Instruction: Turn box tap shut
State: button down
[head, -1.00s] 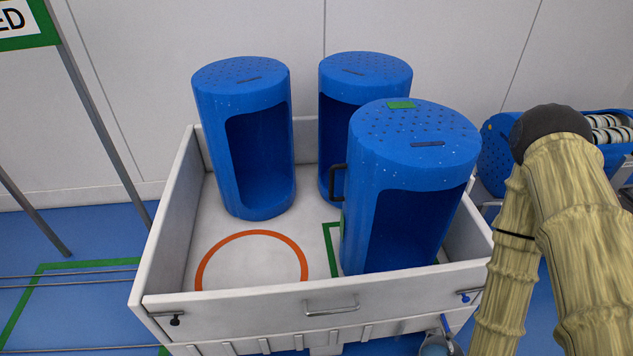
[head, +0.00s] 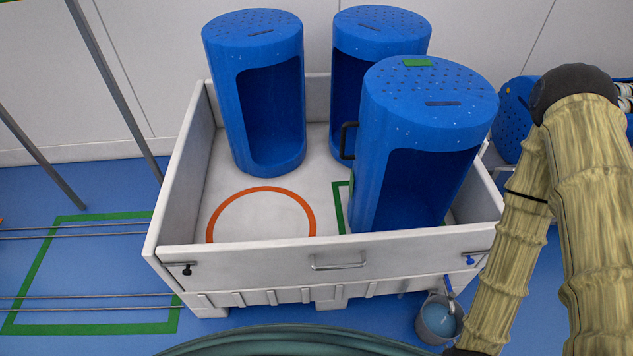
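The white box (head: 290,290) stands in the middle of the head view. Low at its front right corner is a small blue tap part (head: 448,285). A grey bucket (head: 424,332) with pale blue liquid in it stands on the floor just below this part. The tap is too small to tell whether it is open or shut. My tan arm comes down on the right, close beside the bucket. Its dark lower end runs out of the bottom edge, so my gripper's fingers are not in view.
Three blue drums with open fronts stand in the box; the nearest drum (head: 425,110) has a black handle. An orange ring (head: 212,225) marks the box floor. A small blue-ended fitting (head: 470,260) is on the front wall. Green-outlined floor (head: 90,270) at left has thin rails.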

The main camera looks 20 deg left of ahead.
aim_at(452, 295)
jog(key=u, duration=0.05)
jog(key=k, duration=0.45)
jog(key=z, duration=0.25)
jog(key=i, duration=0.4)
jog(key=u, duration=0.75)
jog(key=k, duration=0.8)
jog(key=z, duration=0.5)
